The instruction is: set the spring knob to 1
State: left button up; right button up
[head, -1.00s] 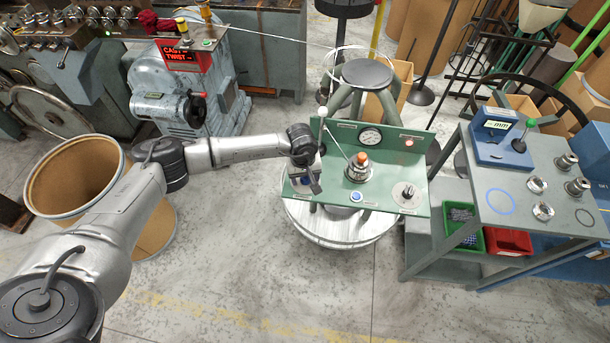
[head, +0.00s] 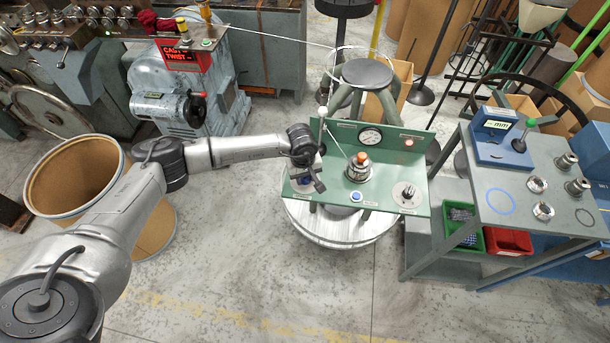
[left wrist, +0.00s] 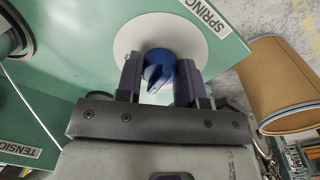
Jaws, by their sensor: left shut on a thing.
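The spring knob (left wrist: 168,68) is blue and sits on a round white dial plate (left wrist: 198,38) beside a SPRING label in the left wrist view. My left gripper (left wrist: 158,66) is shut on this knob, with one dark finger on either side of it. In the head view my left gripper (head: 314,182) is at the left end of the green panel (head: 383,193) and mostly covers the knob. I cannot read any number on the dial or tell which setting the knob points to. My right gripper is not in view.
On the panel are a gauge (head: 370,138), an orange-topped post (head: 361,166), a blue button (head: 356,196) and another knob (head: 407,193) at the right. A wire runs across just beside my gripper. A grey cart (head: 525,207) stands to the right.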

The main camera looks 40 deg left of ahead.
pick_arm(q)
jog(key=n, duration=0.6)
jog(key=shift+r+n, duration=0.1)
jog(key=shift+n, duration=0.3)
jog(key=n, duration=0.2)
jog(key=shift+n+y+p, duration=0.3)
jog(key=shift+n, duration=0.7)
jog(key=o, duration=0.9)
jog(key=shift+o, duration=0.2)
notch_tip(320, 180, up, 14)
jog(key=shift+s+d+p, duration=0.2)
jog(key=shift+s+p, duration=0.15)
jog(key=shift+p, duration=0.05)
